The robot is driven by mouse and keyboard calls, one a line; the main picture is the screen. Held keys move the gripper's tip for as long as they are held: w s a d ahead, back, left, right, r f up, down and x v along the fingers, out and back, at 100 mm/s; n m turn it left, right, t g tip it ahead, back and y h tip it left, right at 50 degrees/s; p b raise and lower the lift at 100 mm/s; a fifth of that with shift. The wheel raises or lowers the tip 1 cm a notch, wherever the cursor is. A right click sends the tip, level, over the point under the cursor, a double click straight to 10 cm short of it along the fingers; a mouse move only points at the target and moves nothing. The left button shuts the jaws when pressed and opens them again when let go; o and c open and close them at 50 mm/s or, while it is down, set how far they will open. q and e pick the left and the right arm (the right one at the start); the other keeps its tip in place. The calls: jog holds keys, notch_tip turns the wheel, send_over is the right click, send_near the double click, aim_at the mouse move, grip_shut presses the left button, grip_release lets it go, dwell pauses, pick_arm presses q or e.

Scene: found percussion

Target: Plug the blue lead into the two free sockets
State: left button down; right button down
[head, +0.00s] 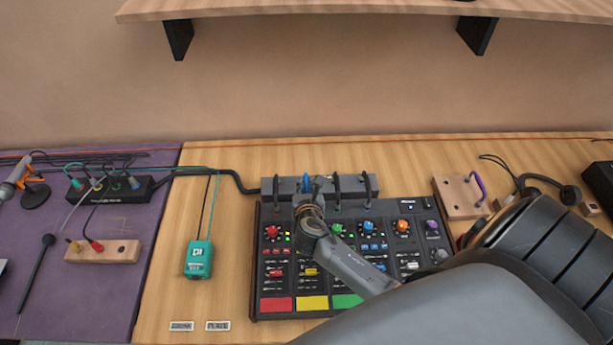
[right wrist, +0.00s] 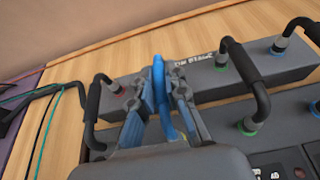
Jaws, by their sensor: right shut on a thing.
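The blue lead (head: 306,182) is gripped by my right gripper (head: 308,194), above the join between the grey socket box (head: 350,186) and the mixer (head: 262,292). In the right wrist view the lead (right wrist: 160,85) stands as a narrow blue loop between the two fingers of the right gripper (right wrist: 165,82). The grey box (right wrist: 130,86) lies behind the fingers. Black leads (right wrist: 236,65) arch from the box to the mixer on both sides of the gripper. The two free sockets and the lead's plug ends are hidden by the gripper. My left gripper is not in view.
A teal DI box (head: 199,260) stands left of the mixer. A wooden block with a purple lead (head: 477,186) is at the right. A shelf (head: 370,8) hangs above. Bare tabletop (head: 160,285) lies left of the DI box.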

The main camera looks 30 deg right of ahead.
jog(key=c, duration=1.3)
grip_release()
jog(key=shift+f, duration=0.15)
jog(key=v, duration=1.2)
